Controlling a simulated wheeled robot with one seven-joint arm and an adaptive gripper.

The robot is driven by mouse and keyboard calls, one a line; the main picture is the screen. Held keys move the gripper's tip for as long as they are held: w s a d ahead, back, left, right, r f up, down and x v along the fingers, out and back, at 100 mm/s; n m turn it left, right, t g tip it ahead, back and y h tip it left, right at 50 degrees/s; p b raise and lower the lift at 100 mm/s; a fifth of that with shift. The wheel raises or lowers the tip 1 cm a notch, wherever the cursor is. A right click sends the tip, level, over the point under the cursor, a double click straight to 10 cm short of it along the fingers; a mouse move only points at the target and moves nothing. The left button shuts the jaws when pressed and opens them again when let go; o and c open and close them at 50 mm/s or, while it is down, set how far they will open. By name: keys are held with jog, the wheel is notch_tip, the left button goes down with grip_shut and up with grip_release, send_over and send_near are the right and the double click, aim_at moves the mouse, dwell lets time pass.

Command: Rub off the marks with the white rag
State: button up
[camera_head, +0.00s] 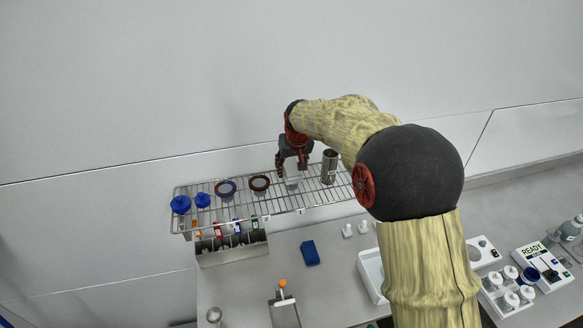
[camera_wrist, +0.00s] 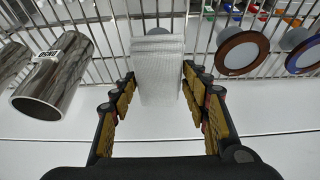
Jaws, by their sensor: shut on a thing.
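The white rag (camera_wrist: 158,68) is a folded white block between the two fingers of my gripper (camera_wrist: 160,105) in the wrist view. My gripper is shut on it, with yellow-padded fingers on both sides. In the head view my gripper (camera_head: 292,160) is over the wire rack, with the white rag (camera_head: 292,177) below it. I cannot tell whether the rag touches the rack. No marks can be made out in either view; my arm hides part of the counter.
The wire rack (camera_head: 220,212) also holds a metal cylinder (camera_head: 329,167), two rings and blue-capped items (camera_head: 180,204). Below are a holder with coloured pieces (camera_head: 232,247), a folded blue cloth (camera_head: 310,253) and a white tray (camera_head: 370,275). A READY device (camera_head: 540,262) stands right.

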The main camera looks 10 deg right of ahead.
jog(key=shift+w+r+p, duration=0.25)
jog(key=shift+w+r, duration=0.05)
jog(key=shift+r, duration=0.35)
jog(key=shift+w+r+p, duration=0.2)
jog(key=shift+w+r, duration=0.05)
jog(key=shift+r, duration=0.35)
jog(key=shift+p+v, duration=0.35)
jog(key=shift+v, duration=0.65)
jog(key=shift+w+r+p, duration=0.2)
jog(key=shift+r+p, duration=0.35)
jog(key=shift+r, duration=0.4)
jog(key=shift+p+v, duration=0.35)
jog(key=shift+v, duration=0.5)
jog(key=shift+w+r, duration=0.2)
jog(key=shift+w, duration=0.05)
